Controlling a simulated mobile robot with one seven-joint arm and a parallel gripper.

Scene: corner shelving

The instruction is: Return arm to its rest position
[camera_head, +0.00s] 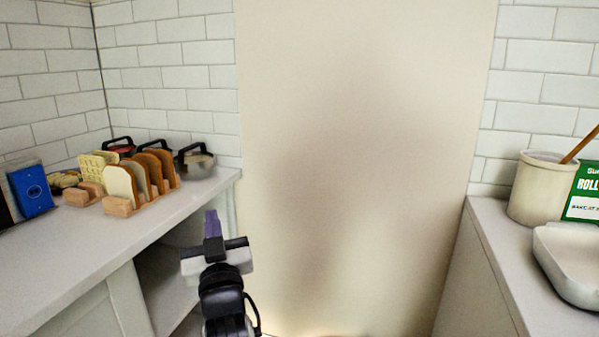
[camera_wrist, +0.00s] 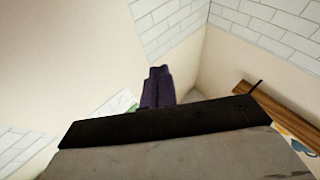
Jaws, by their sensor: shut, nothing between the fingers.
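My gripper (camera_head: 211,222) is in the lower middle of the head view, in front of the end of the left counter. Its purple fingers are together, pointing up in the picture, with nothing between them. In the wrist view the closed fingers (camera_wrist: 158,86) stick up past a dark bar. My black wrist and arm show below the gripper in the head view; the rest of my arm is out of view.
The left counter (camera_head: 125,237) holds bread slices in a rack (camera_head: 146,199), lidded pots (camera_head: 193,160) and a blue box (camera_head: 31,191). The right counter (camera_head: 490,230) holds a cream crock (camera_head: 540,190), a green box (camera_head: 584,193) and a white tray (camera_head: 572,262). A bare beige panel (camera_head: 360,150) stands between.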

